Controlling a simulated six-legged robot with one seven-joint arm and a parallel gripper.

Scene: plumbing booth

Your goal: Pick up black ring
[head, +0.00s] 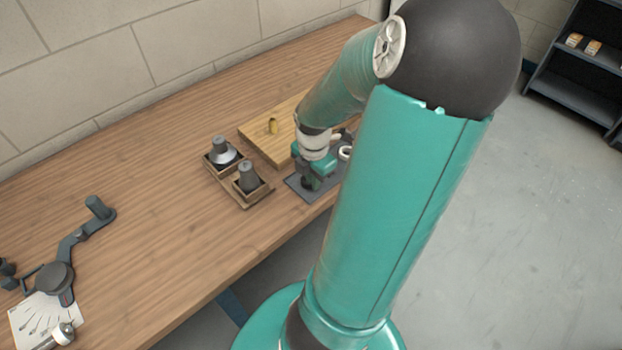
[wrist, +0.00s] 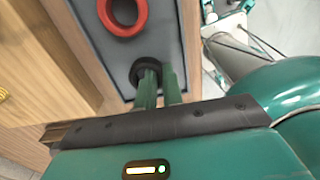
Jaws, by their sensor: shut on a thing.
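The black ring (wrist: 140,70) is at the fingertips of my gripper (wrist: 159,76) in the wrist view. My gripper's two green fingers are shut on its near side. The ring is over the grey mat (wrist: 168,30); I cannot tell whether it touches the mat or is lifted. A red ring (wrist: 123,16) lies on the same mat, apart from my gripper. In the head view, my gripper (head: 309,183) is low over the dark mat (head: 298,189) near the table's front edge, and the black ring is hard to make out there.
A wooden board (head: 262,145) with a small brass piece (head: 272,126) lies behind the mat. A wooden tray (head: 243,204) with two grey cone-shaped parts stands to the left. A white ring (head: 345,153) shows beside my arm. The table's middle is clear.

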